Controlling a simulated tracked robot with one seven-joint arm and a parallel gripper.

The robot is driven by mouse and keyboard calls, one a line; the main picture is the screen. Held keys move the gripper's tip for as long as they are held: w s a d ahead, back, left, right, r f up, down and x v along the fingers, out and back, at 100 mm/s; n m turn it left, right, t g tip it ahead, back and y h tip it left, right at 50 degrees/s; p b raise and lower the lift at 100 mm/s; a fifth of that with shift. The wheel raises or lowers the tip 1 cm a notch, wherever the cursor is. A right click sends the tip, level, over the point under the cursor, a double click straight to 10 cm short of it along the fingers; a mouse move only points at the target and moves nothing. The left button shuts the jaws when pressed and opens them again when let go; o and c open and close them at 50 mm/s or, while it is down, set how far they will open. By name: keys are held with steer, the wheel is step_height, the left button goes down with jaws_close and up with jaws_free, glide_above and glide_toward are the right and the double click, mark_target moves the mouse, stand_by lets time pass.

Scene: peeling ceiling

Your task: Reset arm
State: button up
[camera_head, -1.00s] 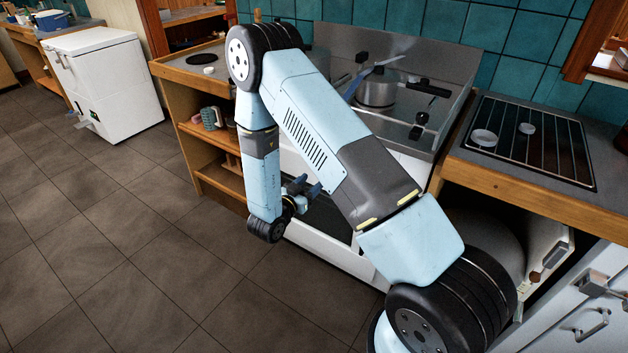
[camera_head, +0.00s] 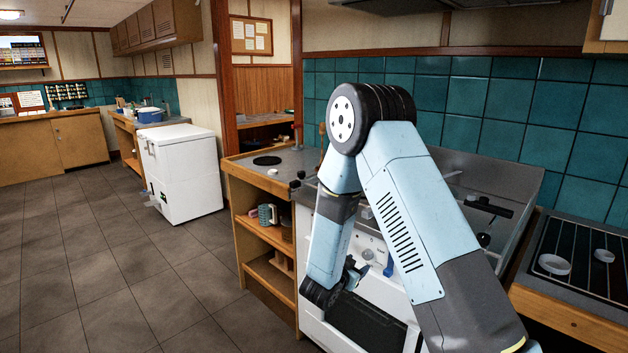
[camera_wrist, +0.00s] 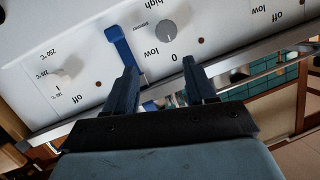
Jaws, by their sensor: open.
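My gripper (camera_wrist: 163,78) is open, with nothing between its two dark blue fingers in the wrist view. In the head view my gripper (camera_head: 354,274) shows only in part beside the folded arm's lower end. It is in front of the white stove (camera_head: 318,238). The wrist view shows the stove's control panel (camera_wrist: 85,75) upside down, with a grey knob (camera_wrist: 167,33) beyond the fingertips. A blue lever-like piece (camera_wrist: 119,46) lies just beyond the left finger; I cannot tell whether they touch. It also shows in the head view (camera_head: 388,265).
A wooden shelf unit (camera_head: 265,262) stands left of the stove. A counter with a black rack (camera_head: 585,255) is at the right. A white box appliance (camera_head: 185,172) stands farther left. The tiled floor (camera_head: 110,270) at the left is clear. My arm hides much of the stove top.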

steer(key=s+r+n+g+y, duration=0.1)
steer(key=s+r+n+y, duration=0.3)
steer(key=r, duration=0.8)
steer(key=s+r+n+y, duration=0.15)
steer(key=r+y, duration=0.35)
steer(key=r, duration=0.7)
steer(key=s+d+r+n+g, duration=0.1)
steer(key=s+d+r+g, duration=0.1)
steer(key=s, duration=0.8)
steer(key=s+d+r+n+g, duration=0.1)
steer(key=s+d+r, duration=0.2)
steer(key=s, duration=0.7)
steer(key=s+d+r+n+g, duration=0.2)
steer(key=s+d, duration=0.3)
steer(key=s, duration=0.6)
steer(key=shift+d+r+g+h, duration=0.3)
steer(key=shift+r+h, duration=0.1)
steer(key=shift+r, duration=0.4)
